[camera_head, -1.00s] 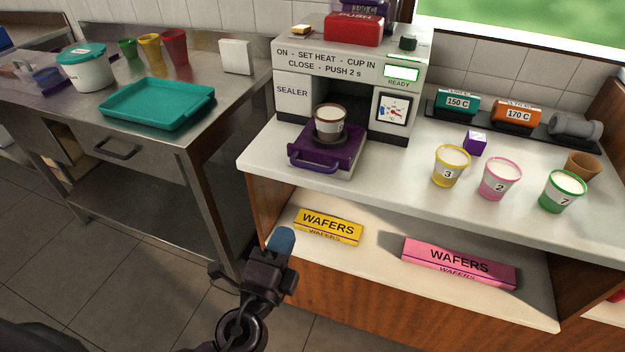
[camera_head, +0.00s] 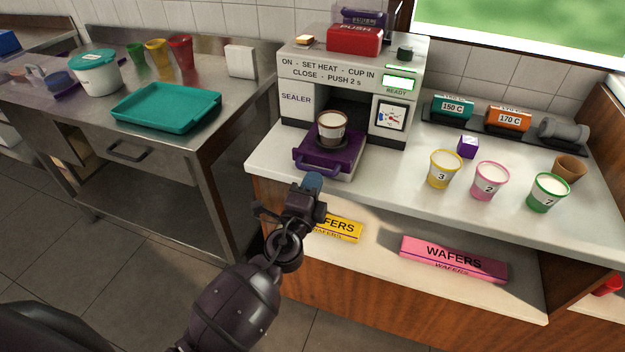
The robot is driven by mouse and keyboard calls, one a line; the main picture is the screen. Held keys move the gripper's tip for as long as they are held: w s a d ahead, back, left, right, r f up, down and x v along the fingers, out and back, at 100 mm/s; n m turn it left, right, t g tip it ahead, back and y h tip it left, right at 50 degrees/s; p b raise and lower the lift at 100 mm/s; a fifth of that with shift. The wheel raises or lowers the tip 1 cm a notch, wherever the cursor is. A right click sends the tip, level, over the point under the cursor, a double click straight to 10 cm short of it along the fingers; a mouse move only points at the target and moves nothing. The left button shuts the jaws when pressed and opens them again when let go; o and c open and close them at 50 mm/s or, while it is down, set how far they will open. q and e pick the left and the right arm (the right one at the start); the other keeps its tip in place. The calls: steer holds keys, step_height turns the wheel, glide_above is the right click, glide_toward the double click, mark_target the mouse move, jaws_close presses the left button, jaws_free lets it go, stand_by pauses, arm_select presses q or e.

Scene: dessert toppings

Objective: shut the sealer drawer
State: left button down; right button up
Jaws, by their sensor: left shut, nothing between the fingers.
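The white sealer (camera_head: 296,98) stands at the back of the counter, with a red push block (camera_head: 354,38) on top and a lit green READY display. Its purple drawer (camera_head: 311,158) is out at the front, with a purple handle on its front edge. A cup with a brown rim (camera_head: 332,128) stands upright in the drawer. My left gripper (camera_head: 313,181) is shut and empty, just in front of and below the drawer; I cannot tell whether it touches anything. My right gripper is not in view.
A yellow cup (camera_head: 443,170), a pink cup (camera_head: 489,182) and a green cup (camera_head: 548,194) stand on the counter at right, near a purple cube (camera_head: 467,147). Yellow (camera_head: 342,228) and pink wafer boxes (camera_head: 453,260) lie on the shelf below. A teal tray (camera_head: 166,108) is on the steel table.

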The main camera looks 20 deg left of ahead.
mark_target(323, 162)
arm_select(q)
steer(key=shift+w, duration=0.2)
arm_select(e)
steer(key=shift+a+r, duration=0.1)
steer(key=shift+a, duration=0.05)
arm_select(q)
steer(key=w+b, duration=0.1)
steer(key=w, duration=0.2)
steer(key=shift+w+d+f, duration=0.1)
steer(key=shift+w+f, duration=0.05)
steer(key=shift+w, duration=0.45)
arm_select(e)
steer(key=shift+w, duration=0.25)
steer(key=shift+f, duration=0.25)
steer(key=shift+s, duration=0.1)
